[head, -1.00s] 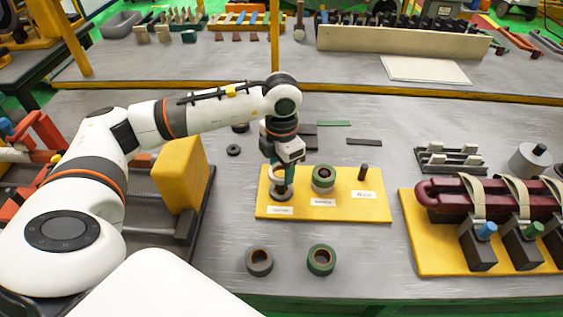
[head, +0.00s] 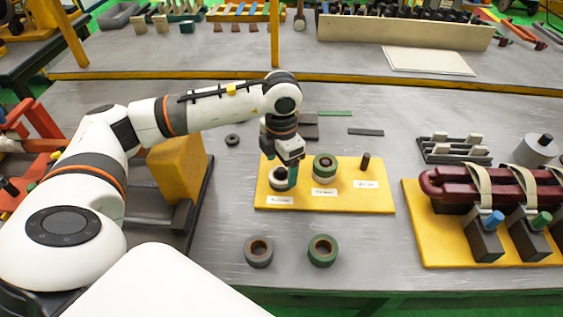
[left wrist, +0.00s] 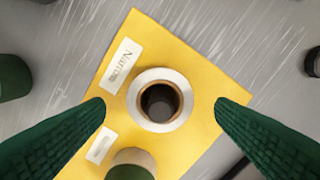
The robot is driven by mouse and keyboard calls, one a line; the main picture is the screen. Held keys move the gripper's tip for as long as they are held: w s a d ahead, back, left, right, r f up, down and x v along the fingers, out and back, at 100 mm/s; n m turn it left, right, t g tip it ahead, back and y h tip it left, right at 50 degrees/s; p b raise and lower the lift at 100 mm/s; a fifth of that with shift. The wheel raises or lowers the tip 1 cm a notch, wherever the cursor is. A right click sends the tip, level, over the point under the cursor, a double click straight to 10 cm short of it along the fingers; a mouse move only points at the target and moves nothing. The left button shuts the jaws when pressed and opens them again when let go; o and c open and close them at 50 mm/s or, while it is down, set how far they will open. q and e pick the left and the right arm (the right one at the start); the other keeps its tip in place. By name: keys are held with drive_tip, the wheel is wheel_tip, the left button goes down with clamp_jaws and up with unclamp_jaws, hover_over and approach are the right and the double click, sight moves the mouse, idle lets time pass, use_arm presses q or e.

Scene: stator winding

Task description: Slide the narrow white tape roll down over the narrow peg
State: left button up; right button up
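The narrow white tape roll (head: 276,185) sits low at the left peg position on the yellow board (head: 345,200). In the left wrist view the white roll (left wrist: 133,101) is seen from above as a white ring with a brown core. The narrow peg shows only as a dark round shape (left wrist: 160,103) inside its hole. The label beside it reads "Narrow". My left gripper (head: 288,180) is just above the roll. In the left wrist view the left gripper (left wrist: 162,106) is open, its green fingers apart on both sides of the roll, seemingly not touching it. My right gripper is not in view.
A green-and-white roll stack (head: 325,165) stands on the middle of the board, close beside my gripper. A grey roll (head: 258,252) and a green roll (head: 322,250) lie on the bare table in front.

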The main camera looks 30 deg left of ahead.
use_arm(q)
wheel_tip(320, 180, up, 12)
drive_tip(key=b, duration=0.1)
idle(0.6)
drive_tip(key=shift+r, duration=0.1)
idle(0.4)
